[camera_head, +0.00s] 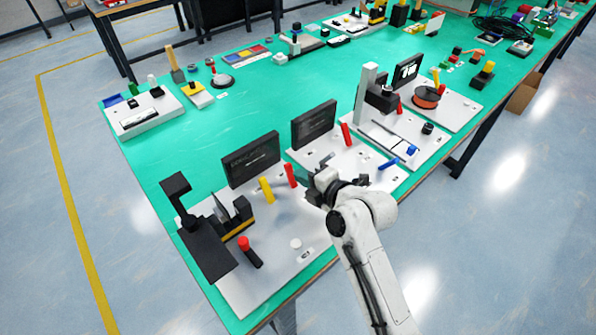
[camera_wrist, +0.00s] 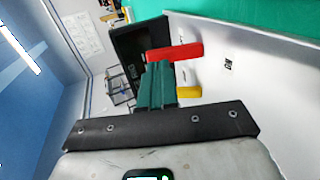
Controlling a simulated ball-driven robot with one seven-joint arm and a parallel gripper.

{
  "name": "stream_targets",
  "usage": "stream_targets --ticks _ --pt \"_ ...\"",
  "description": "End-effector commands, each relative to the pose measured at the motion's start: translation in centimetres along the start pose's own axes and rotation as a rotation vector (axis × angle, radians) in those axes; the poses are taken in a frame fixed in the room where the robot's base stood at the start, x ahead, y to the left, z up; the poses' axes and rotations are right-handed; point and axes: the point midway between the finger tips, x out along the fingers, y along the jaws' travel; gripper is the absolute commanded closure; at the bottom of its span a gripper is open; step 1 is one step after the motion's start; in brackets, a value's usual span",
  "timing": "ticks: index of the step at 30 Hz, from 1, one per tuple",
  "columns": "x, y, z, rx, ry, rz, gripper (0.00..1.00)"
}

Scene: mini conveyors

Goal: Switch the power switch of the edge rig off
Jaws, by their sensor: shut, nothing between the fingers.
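My gripper (camera_head: 310,182) is over the gap between the two nearest white rig boards in the head view. Its dark green fingers (camera_wrist: 157,86) are shut together and empty in the wrist view. The nearest rig board (camera_head: 258,292) carries a red lever (camera_head: 290,175) and a yellow lever (camera_head: 266,190) in front of a black screen (camera_head: 251,160). A red lever (camera_wrist: 175,52) and a yellow one (camera_wrist: 188,92) appear beyond the fingers in the wrist view. A small black-and-white switch-like part (camera_wrist: 228,62) is on the white board there. I cannot tell which rig is the edge rig; labels are unreadable.
A second screen (camera_head: 313,124) and a tall white column (camera_head: 365,92) stand behind. The green tabletop (camera_head: 180,130) is clear at the left-middle.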

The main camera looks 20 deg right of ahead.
Motion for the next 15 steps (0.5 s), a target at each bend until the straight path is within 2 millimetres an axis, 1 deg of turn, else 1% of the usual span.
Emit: stream_targets --ticks 1,3,6,15 --pt "0.6 0.2 0.0 -0.001 0.001 0.0 1.0" --pt "1.3 0.1 0.0 0.0 0.001 0.0 1.0" --pt "1.9 0.1 0.0 0.0 0.001 0.0 1.0" --pt "2.4 0.0 0.0 0.0 0.0 0.0 1.0"
